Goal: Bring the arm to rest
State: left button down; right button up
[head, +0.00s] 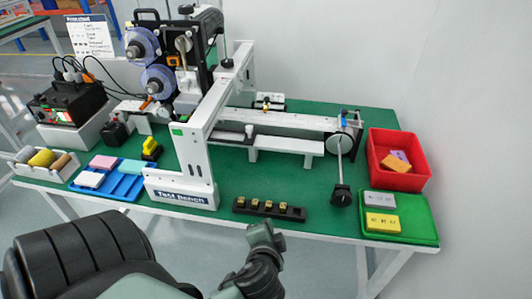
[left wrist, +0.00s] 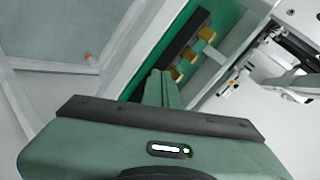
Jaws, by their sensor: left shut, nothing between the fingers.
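My left gripper (head: 264,238) is in front of the table's front edge in the head view, just short of the black strip with several brass pieces (head: 268,209). It is shut and holds nothing. In the left wrist view its closed fingers (left wrist: 158,86) point toward the same black strip (left wrist: 186,48) on the green table top. My left arm is bent across the lower left of the head view. My right gripper is in neither view.
The green table (head: 240,180) carries a white "Test Bench" machine (head: 190,150). A blue tray (head: 125,188) with blocks stands left. A red bin (head: 375,165) and a green tray (head: 415,228) with two labelled blocks stand right. The floor before the table's right part looks free.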

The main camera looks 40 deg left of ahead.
pick_arm(q)
jog(key=shift+s+d+f+g+h, duration=0.15)
jog(key=shift+s+f+g+h, duration=0.15)
jog(key=shift+s+f, duration=0.2)
jog(key=shift+n, duration=0.3)
jog(key=s+d+f+n+g+h, duration=0.3)
jog(key=s+d+f+g+h, duration=0.15)
jog(key=s+d+h, duration=0.4)
jog(key=s+f+g+y, duration=0.1)
jog(key=s+f, duration=0.1)
jog(key=f, duration=1.2)
jog(key=s+f+g+y, duration=0.1)
jog(key=s+f, duration=0.2)
jog(key=f, duration=1)
jog(key=s+a+f+g, duration=0.1)
jog(key=s+a+f, duration=0.2)
jog(key=s+f, duration=1.1)
jog(key=shift+s+f, duration=0.3)
jog(key=shift+s, duration=0.7)
